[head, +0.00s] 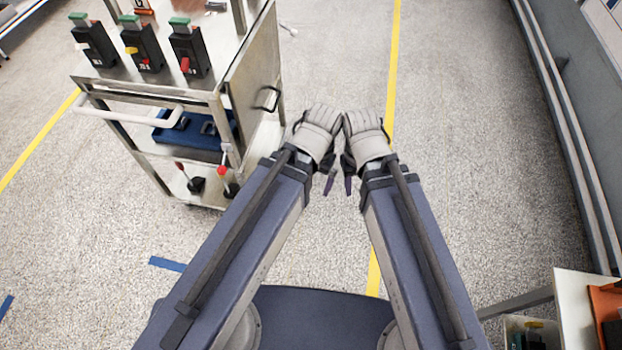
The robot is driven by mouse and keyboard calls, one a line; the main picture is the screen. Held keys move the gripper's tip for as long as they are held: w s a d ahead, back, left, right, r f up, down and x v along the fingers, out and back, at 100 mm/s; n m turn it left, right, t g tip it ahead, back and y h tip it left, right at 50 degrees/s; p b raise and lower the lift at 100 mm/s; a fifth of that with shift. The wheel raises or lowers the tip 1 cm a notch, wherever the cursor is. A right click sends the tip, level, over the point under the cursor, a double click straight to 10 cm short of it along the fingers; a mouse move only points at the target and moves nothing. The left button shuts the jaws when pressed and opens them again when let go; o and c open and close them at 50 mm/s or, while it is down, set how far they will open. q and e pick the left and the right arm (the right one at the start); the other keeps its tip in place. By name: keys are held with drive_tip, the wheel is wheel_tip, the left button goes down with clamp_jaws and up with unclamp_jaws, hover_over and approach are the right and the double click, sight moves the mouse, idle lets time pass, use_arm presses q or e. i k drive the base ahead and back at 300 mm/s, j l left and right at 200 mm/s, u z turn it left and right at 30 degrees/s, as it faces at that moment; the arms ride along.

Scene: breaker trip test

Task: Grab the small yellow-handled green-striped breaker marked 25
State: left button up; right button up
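Three black breakers with green tops stand on the cart top at upper left. The middle breaker (143,48) has a yellow handle and a red mark at its base; its number is too small to read. The left breaker (95,44) has a white handle, the right one (190,52) a red handle. A green item with a yellow part (528,338) sits in a bin at lower right, mostly cut off. My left gripper (322,150) and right gripper (357,155) are side by side right of the cart, away from all breakers. Their finger openings are unclear.
An orange tray (606,310) is at lower right. Open floor lies ahead; a long grey bench (590,110) lines the right.

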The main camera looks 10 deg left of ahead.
sight(141, 36)
drive_tip(key=k+u, duration=0.1)
drive_tip(key=u, duration=0.35)
drive_tip(key=j+u, duration=0.1)
drive_tip(key=u, duration=0.35)
drive_tip(key=k+j+u, duration=0.1)
drive_tip(key=u, duration=0.35)
